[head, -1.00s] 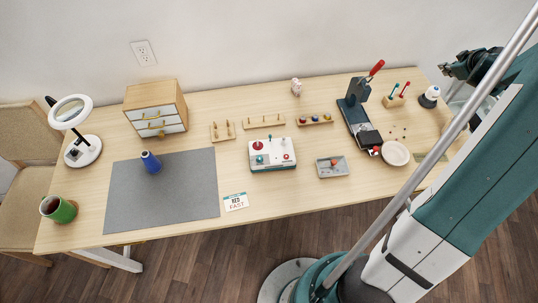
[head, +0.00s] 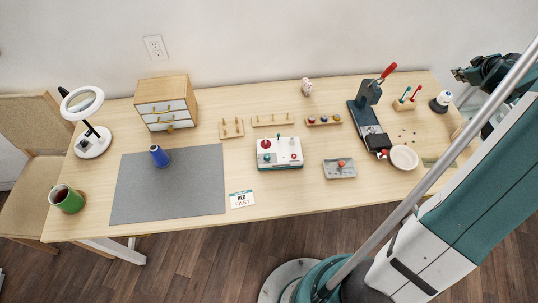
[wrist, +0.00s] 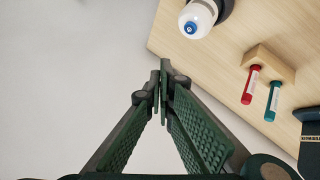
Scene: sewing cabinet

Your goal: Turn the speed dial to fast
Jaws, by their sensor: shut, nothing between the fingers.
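The white control box (head: 279,163) with a teal base stands mid-table in the head view. In the wrist view my gripper (wrist: 162,82) is shut and empty, off the table's edge, well to the right of the box.
A white-capped bottle (wrist: 198,18) and a wooden holder with a red and a teal tool (wrist: 268,66) are closest to my gripper. A dark press with a red handle (head: 368,110), a grey tray (head: 339,174) and a pale bowl (head: 404,157) lie between it and the box.

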